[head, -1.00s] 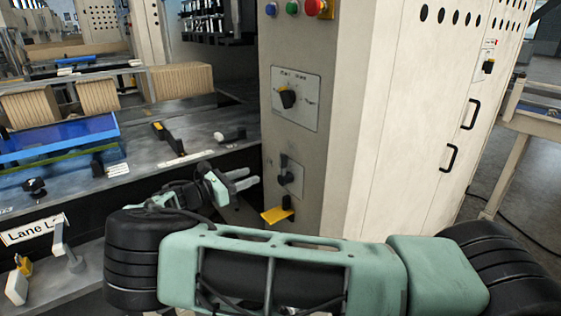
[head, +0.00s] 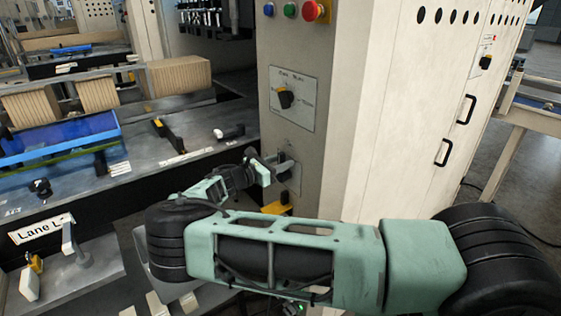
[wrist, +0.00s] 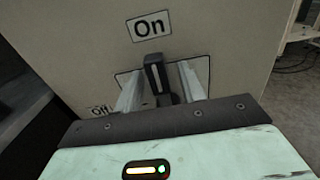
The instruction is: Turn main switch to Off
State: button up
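The main switch (wrist: 155,77) is a black handle with a light stripe on a pale plate, standing upright in the wrist view. Its On label (wrist: 149,27) is above, and the Off label (wrist: 102,110) is at lower left, partly covered by my gripper. My gripper (wrist: 160,84) has one finger on each side of the handle, with gaps showing, so it is open around it. In the head view my gripper (head: 279,166) is at the lower plate on the cabinet's narrow face, mostly hiding the switch.
Above the switch is another rotary selector (head: 286,98) on its plate, with blue, green and red buttons (head: 316,10) higher up. A yellow padlock-like part (head: 276,208) sits just below my gripper. A bench (head: 190,150) with levers lies to the left.

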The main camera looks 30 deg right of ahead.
jog(key=shift+c, duration=0.3)
grip_shut()
jog(key=shift+w, duration=0.15)
jog(key=w+f+n+b, duration=0.5)
jog(key=n, duration=1.3)
jog(key=shift+w+f, duration=0.25)
jog(key=shift+f, duration=0.1)
jog(key=shift+a+f, duration=0.1)
jog(key=shift+o, duration=0.3)
grip_release()
